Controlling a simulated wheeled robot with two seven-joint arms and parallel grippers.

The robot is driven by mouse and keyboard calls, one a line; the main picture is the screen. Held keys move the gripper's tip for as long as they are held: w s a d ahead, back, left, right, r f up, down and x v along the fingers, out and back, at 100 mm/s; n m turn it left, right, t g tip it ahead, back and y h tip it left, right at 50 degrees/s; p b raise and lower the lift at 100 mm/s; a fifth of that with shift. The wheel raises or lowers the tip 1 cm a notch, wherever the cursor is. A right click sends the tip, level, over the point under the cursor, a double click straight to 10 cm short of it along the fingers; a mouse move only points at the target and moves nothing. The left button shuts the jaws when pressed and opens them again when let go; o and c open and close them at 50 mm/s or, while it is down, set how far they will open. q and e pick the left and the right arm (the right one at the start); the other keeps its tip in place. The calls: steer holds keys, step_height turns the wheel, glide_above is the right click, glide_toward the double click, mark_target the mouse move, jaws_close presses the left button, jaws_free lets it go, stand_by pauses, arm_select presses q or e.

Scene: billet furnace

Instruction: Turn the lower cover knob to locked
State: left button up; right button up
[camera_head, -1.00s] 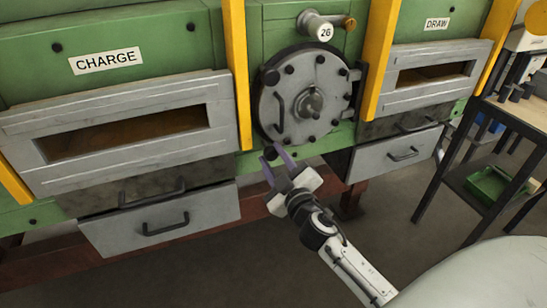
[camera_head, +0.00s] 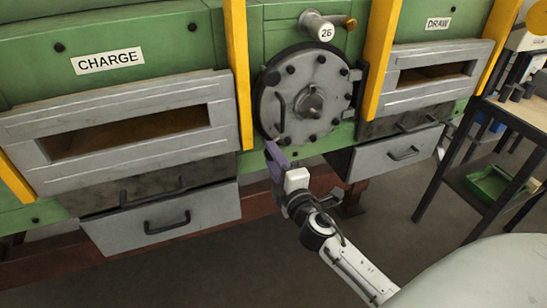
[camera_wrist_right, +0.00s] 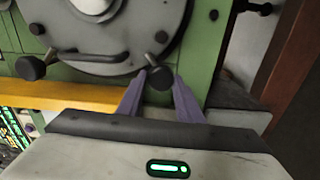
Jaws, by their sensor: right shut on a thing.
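The lower cover knob (camera_wrist_right: 159,79) is a small dark knob at the edge of the round grey cover (camera_head: 330,84). In the right wrist view it sits between the two purple fingers of my right gripper (camera_wrist_right: 160,76), which is shut on it. In the head view my right gripper (camera_head: 275,154) is at the cover's lower left edge, rolled so its fingers nearly overlap, and they mostly hide the knob. Its exact turn angle cannot be told. My left gripper is not in view.
Another dark knob (camera_wrist_right: 31,67) stands at the cover's edge in the wrist view. A yellow post (camera_head: 239,75) runs left of the cover. Grey drawers with handles (camera_head: 167,222) lie below. A black-framed table (camera_head: 465,185) stands at the right.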

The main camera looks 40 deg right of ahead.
steer(key=shift+f+n, duration=0.1)
steer(key=shift+n, duration=0.4)
steer(key=o, duration=1)
steer(key=shift+o, duration=0.2)
steer(key=b+v, duration=0.1)
steer(key=v, duration=0.9)
steer(key=shift+s+b, duration=0.2)
steer(key=shift+b, duration=0.2)
